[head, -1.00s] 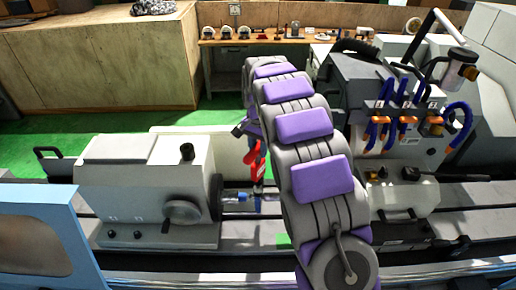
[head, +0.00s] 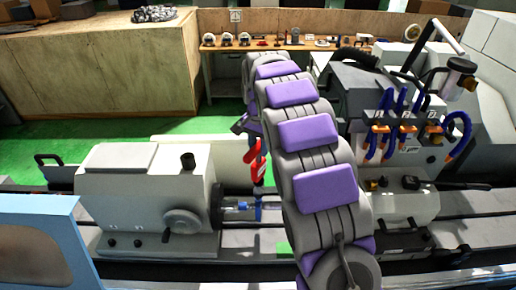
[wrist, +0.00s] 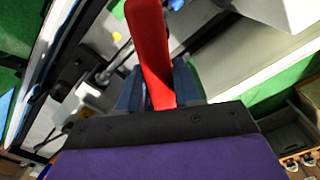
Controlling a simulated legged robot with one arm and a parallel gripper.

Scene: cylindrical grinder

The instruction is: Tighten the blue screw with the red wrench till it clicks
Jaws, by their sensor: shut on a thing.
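The red wrench (head: 257,165) hangs from my gripper (head: 243,127) in the head view, left of my arm. In the wrist view the wrench (wrist: 149,45) stands between the two dark fingers of my gripper (wrist: 160,88), which is shut on it. A small blue part (head: 258,209), probably the blue screw and its holder, sits on the shaft between the tailstock and my arm. The wrench's lower end is just above it in the head view; a small gap shows, but I cannot tell the depth. The screw is not clearly visible in the wrist view.
The grey-white tailstock (head: 145,195) with its handwheel stands left of the shaft. The wheel head with blue and orange hoses (head: 400,130) stands to the right. A blue panel (head: 40,230) is at the near left. A workbench (head: 275,46) with small items is at the back.

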